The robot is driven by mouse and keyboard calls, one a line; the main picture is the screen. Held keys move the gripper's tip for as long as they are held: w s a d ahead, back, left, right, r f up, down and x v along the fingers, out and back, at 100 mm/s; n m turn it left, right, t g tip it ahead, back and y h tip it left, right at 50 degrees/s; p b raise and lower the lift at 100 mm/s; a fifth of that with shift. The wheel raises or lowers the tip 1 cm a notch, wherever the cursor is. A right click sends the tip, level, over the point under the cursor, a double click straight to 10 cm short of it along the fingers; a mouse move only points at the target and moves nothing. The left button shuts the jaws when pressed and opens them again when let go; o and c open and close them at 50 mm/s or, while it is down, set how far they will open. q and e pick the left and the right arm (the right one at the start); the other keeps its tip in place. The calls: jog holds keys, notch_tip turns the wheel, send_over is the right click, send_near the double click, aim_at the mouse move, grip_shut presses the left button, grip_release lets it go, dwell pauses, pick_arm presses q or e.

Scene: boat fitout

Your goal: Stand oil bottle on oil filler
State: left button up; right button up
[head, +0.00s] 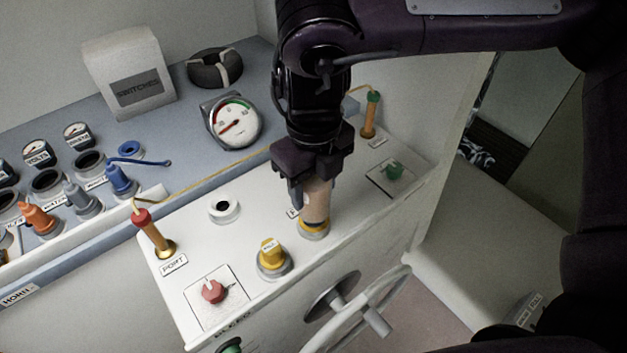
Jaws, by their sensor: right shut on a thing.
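My right gripper (313,190) points down and is shut on a tan bottle (317,205), which I take as the oil bottle. The bottle looks upright, its upper part hidden between the fingers. Its lower end is directly over a yellow-ringed fitting (314,231) on the white console, apparently the oil filler. I cannot tell whether the bottle rests in the fitting or sits just above it. A label beside it is mostly hidden by the gripper. My left gripper is not in view.
On the white console (195,260) stand a yellow cap (271,254), an open white ring (224,209), a red knob (213,291), a green knob (391,171) and a red-topped post (151,230). A handwheel (358,312) projects in front. A gauge (233,122) stands behind.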

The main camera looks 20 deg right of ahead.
jog(key=o, duration=1.2)
jog(key=shift+r, duration=0.1)
notch_tip(320, 180, up, 8)
jog(key=shift+f, duration=0.15)
jog(key=shift+f, duration=0.1)
